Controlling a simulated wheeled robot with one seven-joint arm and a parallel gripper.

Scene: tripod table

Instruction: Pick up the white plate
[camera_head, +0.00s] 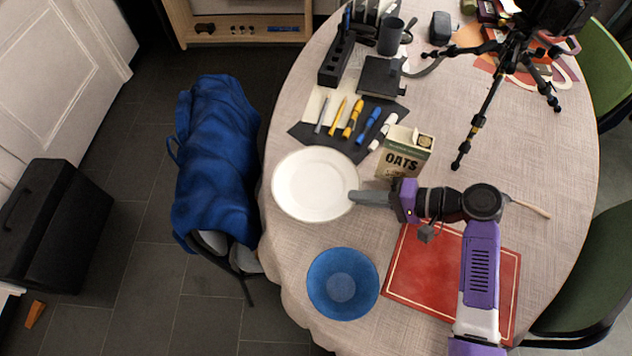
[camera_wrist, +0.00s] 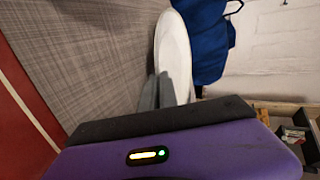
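The white plate (camera_head: 312,184) is a round, empty plate at the left edge of the table, left of the oats carton. In the wrist view the plate (camera_wrist: 174,52) shows as a narrow, foreshortened white shape. My gripper (camera_head: 355,197) is at the plate's right rim, reaching in from the right, with its grey fingertips overlapping the rim. In the wrist view my two fingers (camera_wrist: 158,91) are close together against the near end of the plate. Whether they clamp the rim is not clear. The near rim is partly hidden by the fingers.
A blue bowl (camera_head: 342,284) stands below the plate. An oats carton (camera_head: 404,153) stands just above my gripper. Pens and markers (camera_head: 353,118) lie on a dark mat above the plate. A red placemat (camera_head: 411,268) lies under my arm. A tripod (camera_head: 500,75) stands at upper right.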

